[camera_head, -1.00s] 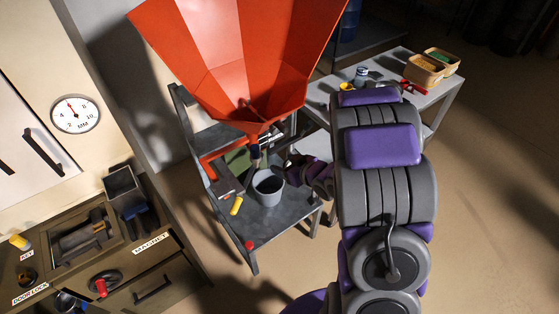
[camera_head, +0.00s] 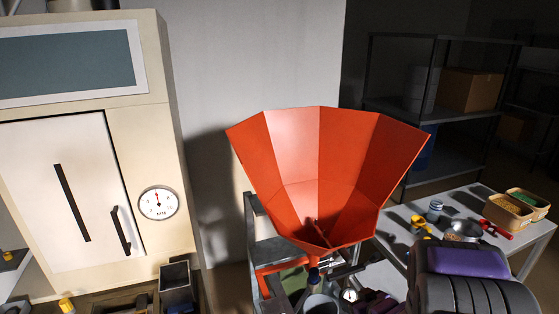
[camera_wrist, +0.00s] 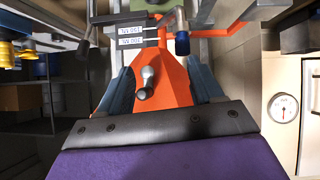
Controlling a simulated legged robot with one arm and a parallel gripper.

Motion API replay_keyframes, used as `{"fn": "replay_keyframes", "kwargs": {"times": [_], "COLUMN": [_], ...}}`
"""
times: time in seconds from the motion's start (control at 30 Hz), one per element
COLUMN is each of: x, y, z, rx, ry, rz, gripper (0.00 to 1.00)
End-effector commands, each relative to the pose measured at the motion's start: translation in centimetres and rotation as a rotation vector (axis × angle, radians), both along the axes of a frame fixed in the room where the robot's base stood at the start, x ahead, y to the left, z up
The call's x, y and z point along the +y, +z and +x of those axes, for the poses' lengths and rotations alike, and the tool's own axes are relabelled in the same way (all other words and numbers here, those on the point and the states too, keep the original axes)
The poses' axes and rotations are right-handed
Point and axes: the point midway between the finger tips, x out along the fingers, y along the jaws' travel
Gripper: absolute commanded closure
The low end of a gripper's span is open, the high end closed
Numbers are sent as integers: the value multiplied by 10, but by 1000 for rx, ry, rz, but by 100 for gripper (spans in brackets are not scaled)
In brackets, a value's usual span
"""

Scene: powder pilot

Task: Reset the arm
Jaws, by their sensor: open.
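My arm (camera_head: 465,285) shows grey and purple at the lower right of the head view. In the wrist view my gripper (camera_wrist: 160,78) is open, with its two blue-grey fingers apart and nothing seen held between them. Beyond the fingers is the orange hopper (camera_wrist: 172,70), with a small grey-knobbed lever (camera_wrist: 146,82) in front of it. In the head view the hopper (camera_head: 320,175) is a wide faceted funnel on a grey stand. The grey bucket (camera_head: 318,304) below it is cut off by the bottom edge.
A cream cabinet (camera_head: 140,80) with a dial gauge (camera_head: 159,203) stands at the left. A table (camera_head: 400,215) at the right bears a metal bowl (camera_head: 463,231), a yellow cup (camera_head: 420,226) and baskets (camera_head: 510,213). A dark shelf (camera_head: 440,105) stands behind.

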Motion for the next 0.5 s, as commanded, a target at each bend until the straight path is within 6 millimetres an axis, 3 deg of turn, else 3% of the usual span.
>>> {"fn": "replay_keyframes", "kwargs": {"times": [0.27,0.5], "x": [-37,-36], "y": [37,67], "z": [-38,-107], "rx": [211,430], "ry": [-202,-363], "rz": [-213,-261], "gripper": [34,34]}}
